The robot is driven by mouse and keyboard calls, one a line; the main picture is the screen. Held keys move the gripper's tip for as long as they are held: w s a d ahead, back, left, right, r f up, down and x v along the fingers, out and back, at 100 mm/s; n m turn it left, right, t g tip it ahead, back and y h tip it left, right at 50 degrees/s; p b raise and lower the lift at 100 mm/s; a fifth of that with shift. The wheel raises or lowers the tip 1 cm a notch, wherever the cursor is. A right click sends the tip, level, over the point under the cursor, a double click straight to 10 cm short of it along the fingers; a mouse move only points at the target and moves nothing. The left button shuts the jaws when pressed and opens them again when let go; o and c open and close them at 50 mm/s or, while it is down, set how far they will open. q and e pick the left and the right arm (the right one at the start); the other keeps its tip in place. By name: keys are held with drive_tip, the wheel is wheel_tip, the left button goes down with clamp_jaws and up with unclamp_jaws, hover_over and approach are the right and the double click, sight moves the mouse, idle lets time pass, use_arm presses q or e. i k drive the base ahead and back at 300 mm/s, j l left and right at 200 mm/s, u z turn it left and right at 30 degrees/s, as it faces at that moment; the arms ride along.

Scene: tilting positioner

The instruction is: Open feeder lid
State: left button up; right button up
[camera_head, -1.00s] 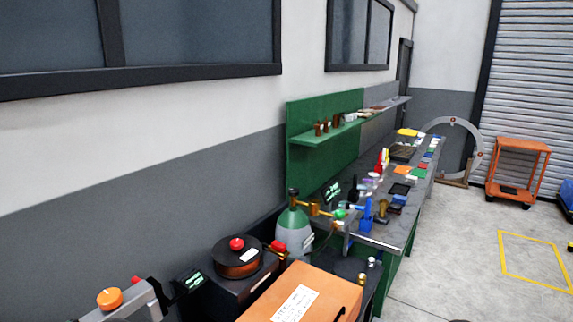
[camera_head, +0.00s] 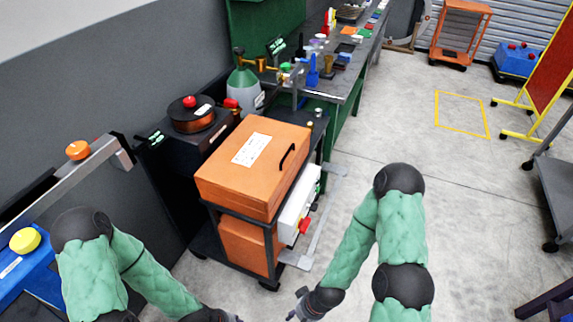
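The orange feeder box (camera_head: 225,183) sits on top of a dark cart. Its orange lid (camera_head: 283,140) carries a white label and a black handle (camera_head: 287,157) toward the right. The lid looks closed. My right gripper (camera_head: 294,304) is low in the picture, in front of the cart and well apart from the lid. Its fingers look spread, with nothing between them. My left gripper (camera_head: 232,318) is at the bottom edge, partly cut off, also away from the box. Its fingers cannot be made out.
A wire spool (camera_head: 192,118) with a red knob and a green-grey gas cylinder (camera_head: 243,84) stand behind the box. A white unit (camera_head: 298,208) with a red knob is on the cart's right side. A blue bench (camera_head: 28,268) is at left.

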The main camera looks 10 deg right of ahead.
sight(252, 162)
drive_tip(key=k+u, duration=0.1)
drive_tip(key=u, duration=0.75)
drive_tip(key=k+j+u, duration=0.1)
drive_tip(key=u, duration=0.3)
drive_tip(key=l+u, duration=0.15)
drive_tip(key=l, duration=0.4)
drive_tip(key=l+u, duration=0.15)
drive_tip(key=l, duration=0.35)
drive_tip(key=k+l+u, duration=0.15)
drive_tip(key=l, duration=0.4)
drive_tip(key=l+u, duration=0.15)
drive_tip(key=l, duration=0.35)
